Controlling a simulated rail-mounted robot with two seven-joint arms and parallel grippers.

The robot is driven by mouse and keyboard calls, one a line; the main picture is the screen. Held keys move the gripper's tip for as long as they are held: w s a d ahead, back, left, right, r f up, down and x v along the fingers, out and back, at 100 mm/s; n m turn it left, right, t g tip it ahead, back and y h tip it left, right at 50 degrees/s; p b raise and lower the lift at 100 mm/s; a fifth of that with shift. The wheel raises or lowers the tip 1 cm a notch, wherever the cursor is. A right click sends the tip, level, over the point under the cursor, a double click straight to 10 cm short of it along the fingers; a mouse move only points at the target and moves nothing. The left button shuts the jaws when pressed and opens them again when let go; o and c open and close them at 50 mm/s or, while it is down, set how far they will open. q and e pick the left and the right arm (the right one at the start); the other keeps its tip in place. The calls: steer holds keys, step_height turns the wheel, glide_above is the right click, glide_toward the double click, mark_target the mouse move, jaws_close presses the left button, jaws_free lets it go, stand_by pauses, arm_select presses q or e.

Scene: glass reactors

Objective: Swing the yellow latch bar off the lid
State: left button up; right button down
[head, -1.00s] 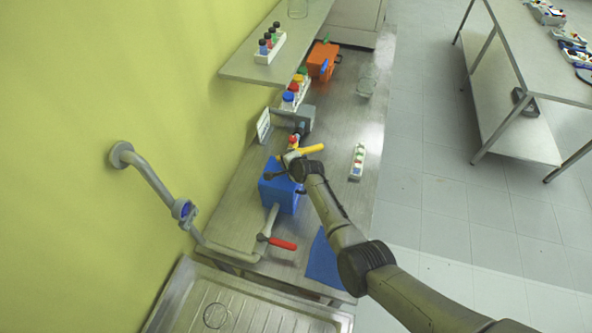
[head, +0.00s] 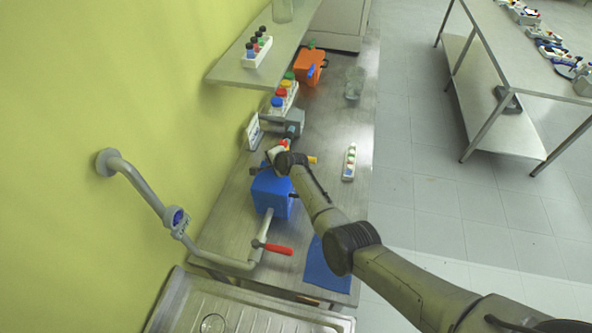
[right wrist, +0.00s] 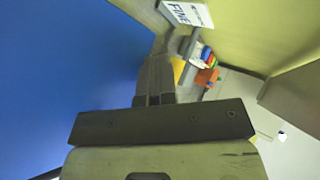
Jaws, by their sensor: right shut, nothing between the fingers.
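The blue box (head: 268,196) stands on the steel bench in the head view, with a grey pipe and red-handled valve at its front. Only a short end of the yellow latch bar (head: 312,160) shows beyond my right wrist; the rest is hidden behind it. A yellow sliver also shows beside the fingers in the right wrist view (right wrist: 178,68). My right gripper (right wrist: 156,68) is shut and empty, over the top of the box, close to the bar. I cannot tell if it touches the bar. The lid is mostly hidden. My left gripper is out of view.
A white sign (head: 253,132) and a rack of coloured bottles (head: 284,98) stand behind the box by the wall. An orange box (head: 310,68) is further back. A red valve handle (head: 278,249) sticks out in front.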

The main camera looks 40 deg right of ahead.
steer(key=shift+d+f, duration=0.1)
steer(key=shift+d, duration=0.05)
stand_by(0.4)
steer(key=shift+s+r+p, duration=0.15)
steer(key=shift+r+p, duration=0.2)
steer(key=shift+r, duration=0.1)
steer(key=p+v, duration=0.2)
steer(key=v, duration=0.3)
steer(key=shift+s, duration=0.15)
steer(key=v, duration=0.6)
steer(key=shift+s, duration=0.2)
steer(key=shift+v, duration=0.75)
